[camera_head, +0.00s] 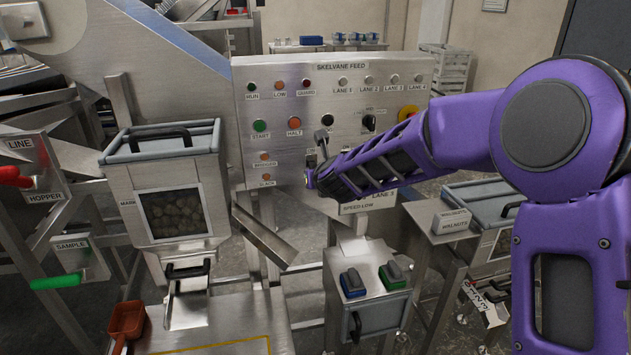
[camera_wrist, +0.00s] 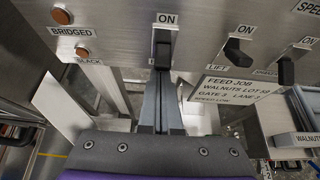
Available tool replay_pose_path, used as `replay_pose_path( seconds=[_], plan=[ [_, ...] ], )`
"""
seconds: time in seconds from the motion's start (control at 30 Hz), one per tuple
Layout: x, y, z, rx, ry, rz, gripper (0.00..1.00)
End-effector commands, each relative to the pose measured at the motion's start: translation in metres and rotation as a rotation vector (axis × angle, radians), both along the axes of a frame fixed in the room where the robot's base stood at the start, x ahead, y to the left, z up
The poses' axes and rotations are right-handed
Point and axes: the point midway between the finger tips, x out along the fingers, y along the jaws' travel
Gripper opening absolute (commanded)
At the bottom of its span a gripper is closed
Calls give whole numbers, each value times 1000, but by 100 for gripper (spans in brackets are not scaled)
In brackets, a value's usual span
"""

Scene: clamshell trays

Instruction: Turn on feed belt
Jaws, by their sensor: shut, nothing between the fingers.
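The SKELVANE FEED control panel (camera_head: 345,72) stands upright ahead, with a green START button (camera_head: 260,125) and an orange HALT button (camera_head: 294,122). In the wrist view a black switch (camera_wrist: 162,40) sits on the panel (camera_wrist: 120,35) under an ON label. My gripper (camera_wrist: 160,76) is shut and empty, its fingertips right below and in front of this switch. I cannot tell if they touch it. In the head view my wrist covers the panel's lower right part.
Another black switch (camera_wrist: 238,50), marked LIFT, is to the right. A job card (camera_wrist: 235,88) hangs below the panel. A hopper bin (camera_head: 130,185) stands left, a box with blue and green rockers (camera_head: 366,300) below. A metal chute (camera_head: 262,235) juts out under the panel.

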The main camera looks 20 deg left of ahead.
Motion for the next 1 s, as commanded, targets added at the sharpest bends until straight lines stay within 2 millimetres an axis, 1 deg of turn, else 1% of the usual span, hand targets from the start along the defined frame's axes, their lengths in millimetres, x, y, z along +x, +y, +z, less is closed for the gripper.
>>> replay_pose_path(
  seconds=[0.17,0.47,0.8,1.0],
  plan=[
    [0,0,11,3,-5,-1,0],
    [0,0,11,0,-2,0,0],
    [0,0,26,1,-2,-1,0],
    [0,0,28,2,-6,0,0]
  ],
)
